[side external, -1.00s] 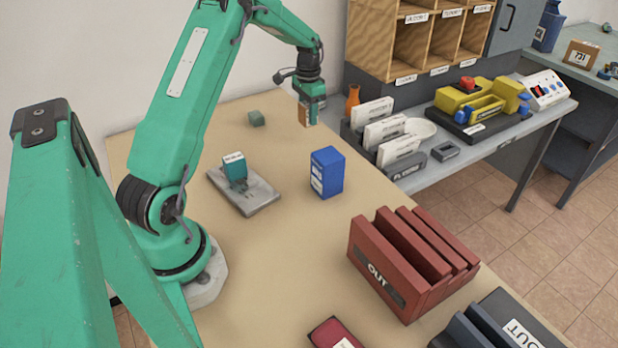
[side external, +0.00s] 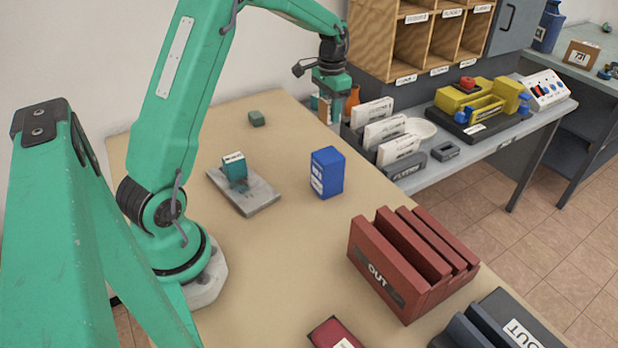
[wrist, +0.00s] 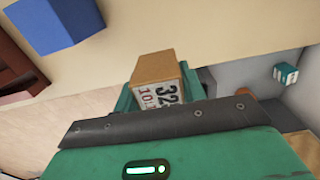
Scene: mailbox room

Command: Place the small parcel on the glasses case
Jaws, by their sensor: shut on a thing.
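My gripper (side external: 332,98) is shut on the small parcel, a brown box (side external: 323,108), and holds it at the far right edge of the tan table. In the wrist view the parcel (wrist: 158,80) sits between the green jaws, with a white label with black and red digits facing the camera. I cannot tell for sure which thing is the glasses case. A dark red, flat object with a pale label (side external: 336,333) lies at the near table edge, cut off by the frame, well away from my gripper.
A blue box (side external: 327,173) stands mid-table, beside a grey plate (side external: 258,196) bearing a teal-and-white block (side external: 234,166). A red OUT rack (side external: 385,280) stands near right. A small green block (side external: 256,118) lies farther back. The grey side table (side external: 470,152) holds files and an orange vase (side external: 352,100).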

